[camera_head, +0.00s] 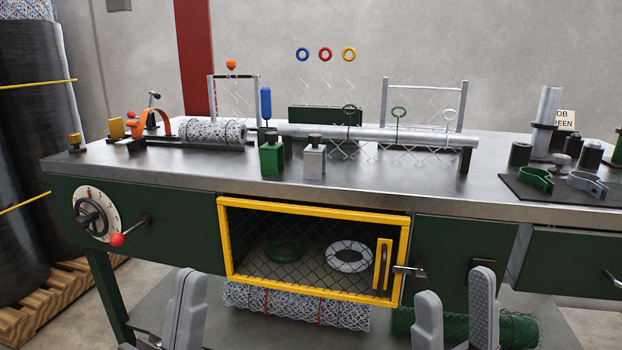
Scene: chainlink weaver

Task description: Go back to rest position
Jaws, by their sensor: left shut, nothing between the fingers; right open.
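My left gripper (184,306) shows at the lower left, in front of the bench's lower part, with its fingers together and nothing between them. My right gripper (455,312) shows at the bottom right of centre, its two fingers spread apart and empty. Both grippers appear below the level of the bench top and touch nothing that I can see. The workbench (340,188) has a bare metal top and a dark green front.
A yellow-framed mesh door (314,213) shows green and white coils behind it. A dial (97,214) and red-knobbed crank (130,231) stick out at left. Wire mesh rolls (296,305) lie below. Black wrapped rolls (22,170) stand at far left.

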